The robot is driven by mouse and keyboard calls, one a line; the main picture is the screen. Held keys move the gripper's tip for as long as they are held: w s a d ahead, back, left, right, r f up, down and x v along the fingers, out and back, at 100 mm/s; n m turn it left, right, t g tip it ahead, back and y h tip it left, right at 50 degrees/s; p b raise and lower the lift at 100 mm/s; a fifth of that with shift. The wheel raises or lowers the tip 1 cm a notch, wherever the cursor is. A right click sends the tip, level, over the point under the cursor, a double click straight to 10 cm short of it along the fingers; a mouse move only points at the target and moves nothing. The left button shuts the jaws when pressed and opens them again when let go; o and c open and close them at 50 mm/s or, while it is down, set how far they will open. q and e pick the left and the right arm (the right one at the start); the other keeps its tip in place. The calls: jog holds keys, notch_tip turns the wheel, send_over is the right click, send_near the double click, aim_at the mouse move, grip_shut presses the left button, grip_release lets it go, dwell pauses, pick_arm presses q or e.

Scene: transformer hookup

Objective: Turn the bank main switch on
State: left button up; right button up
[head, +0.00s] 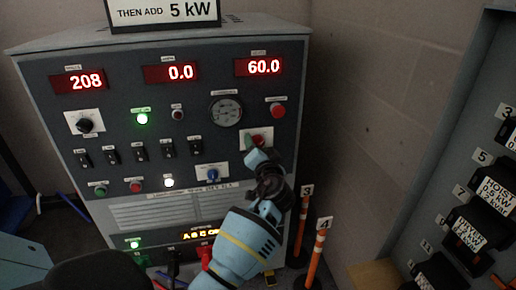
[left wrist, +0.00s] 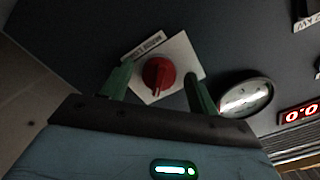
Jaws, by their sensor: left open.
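The bank main switch appears to be the red rotary knob on a white plate at the right of the grey panel, in the head view (head: 260,140) and larger in the left wrist view (left wrist: 158,75). Its label is too tilted and small to read surely. My left gripper (head: 255,147) is at the knob and hides part of its plate. In the left wrist view its green fingers (left wrist: 156,82) are open, one on each side of the knob. Contact cannot be told. My right gripper is not in view.
A round gauge (head: 226,110) sits close to the knob, with a red push button (head: 277,110) above it. Red displays (head: 171,73) read 208, 0.0 and 60.0. Orange posts (head: 318,250) stand right of the cabinet. A rack of labelled black blocks (head: 487,190) is at far right.

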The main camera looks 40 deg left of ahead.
pick_arm(q)
jog(key=v, duration=0.7)
jog(key=shift+s+d+b, duration=0.25)
jog(key=shift+b, duration=0.05)
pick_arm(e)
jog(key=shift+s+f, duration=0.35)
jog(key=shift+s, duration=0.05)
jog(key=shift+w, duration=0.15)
pick_arm(q)
jog(key=s+d+f+m+h+p, duration=0.25)
jog(key=s+f+h, duration=0.25)
jog(key=s+f, duration=0.4)
jog(key=s+d+f+m+h+p, duration=0.2)
jog(key=s+d+f+h+p, duration=0.4)
jog(key=f, duration=0.5)
jog(key=s+d+f+n+g+h+p, duration=0.1)
jog(key=s+d+h, duration=0.1)
jog(key=s, duration=1.1)
jog(key=s+d+g+h+p, duration=0.1)
jog(key=s+d, duration=0.3)
jog(key=s, duration=1)
jog(key=shift+f+n+g+h+p, duration=0.4)
jog(key=shift+h+p, duration=0.1)
jog(key=shift+h, duration=0.4)
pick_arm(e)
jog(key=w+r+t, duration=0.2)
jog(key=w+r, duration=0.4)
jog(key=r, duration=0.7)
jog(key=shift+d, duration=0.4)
